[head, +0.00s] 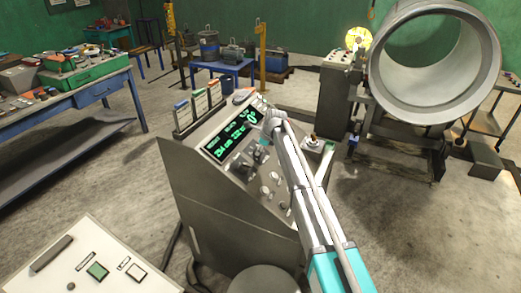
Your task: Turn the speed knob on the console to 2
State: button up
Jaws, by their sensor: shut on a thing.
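The console (197,204) stands in the middle of the head view, with a sloping grey panel and a black display (228,136) showing green figures. Several small knobs and buttons (266,190) sit on the panel below the display. The gripper and my arm's wrist hide most of that knob. Its pointer and scale marks are too small to read, so I cannot tell its setting or confirm that it is the speed knob.
A large metal cylinder (484,60) rests on a machine at the right. A blue workbench (97,94) with tools stands at the left, and a small blue table (226,68) behind. A pale control panel (125,262) is at bottom left. Bare floor lies between them.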

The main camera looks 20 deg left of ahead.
jog(key=n, duration=0.4)
jog(key=shift+s+n+t, duration=0.1)
jog(key=shift+n+t, duration=0.2)
jog(key=n+y+b, duration=0.1)
jog(key=n, duration=0.3)
jog(key=shift+d+f, duration=0.1)
jog(key=n+y+b, duration=0.1)
jog(key=n, duration=0.4)
jog(key=shift+n+t, duration=0.3)
jog(key=shift+n, duration=0.1)
jog(key=n, duration=0.4)
jog(key=shift+n+y, duration=0.3)
jog(key=shift+n, duration=0.1)
jog(key=n, duration=0.3)
jog(key=shift+n+y+b, duration=0.3)
jog(key=shift+b, duration=0.1)
jog(key=n+g, duration=0.1)
jog(key=n, duration=0.2)
jog(key=shift+n, duration=0.4)
jog(key=n, duration=0.3)
jog(key=shift+n+g, duration=0.4)
jog(key=n, duration=0.4)
jog(key=shift+g, duration=0.3)
jog(key=shift+n, duration=0.3)
